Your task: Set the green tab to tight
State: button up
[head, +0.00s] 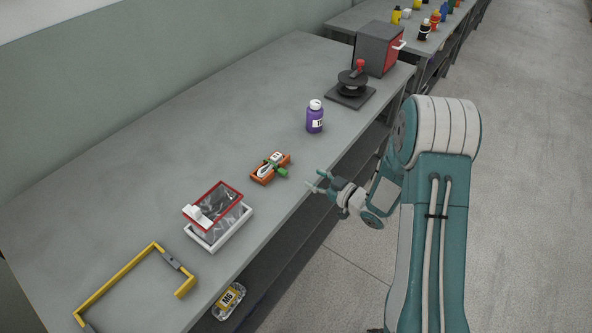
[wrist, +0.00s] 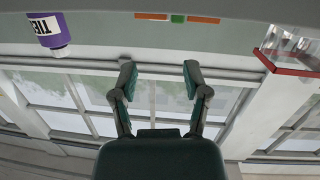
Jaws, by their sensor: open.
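The green tab (head: 281,171) sticks out from the side of a small orange block (head: 263,175) that has a white part on top, on the grey bench. In the wrist view the green tab (wrist: 178,18) shows as a small patch between two orange strips at the top edge. My gripper (head: 316,181) is open and empty, to the right of the tab and apart from it, by the bench's front edge. Its two spread fingers show in the wrist view (wrist: 159,75), with nothing between them. The tab's setting marks are too small to read.
A purple bottle (head: 315,120) stands behind the block. A red-rimmed clear box in a white tray (head: 217,245) stands nearer. A yellow frame (head: 118,272) lies at the near end. A black turntable (head: 350,95) and grey machine (head: 378,50) stand farther back. The bench's left side is clear.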

aim_at(287, 173)
jog(key=w+a, duration=0.1)
jog(key=a, duration=0.1)
jog(key=w+a+f+y, duration=0.1)
jog(key=w+a, duration=0.1)
jog(key=a, duration=0.1)
jog(key=w+a+f+y, duration=0.1)
jog(key=a, duration=0.2)
jog(key=shift+w+a+f, duration=0.1)
jog(key=shift+w+f, duration=0.05)
jog(key=shift+w, duration=0.25)
jog(key=shift+c, duration=0.3)
grip_shut()
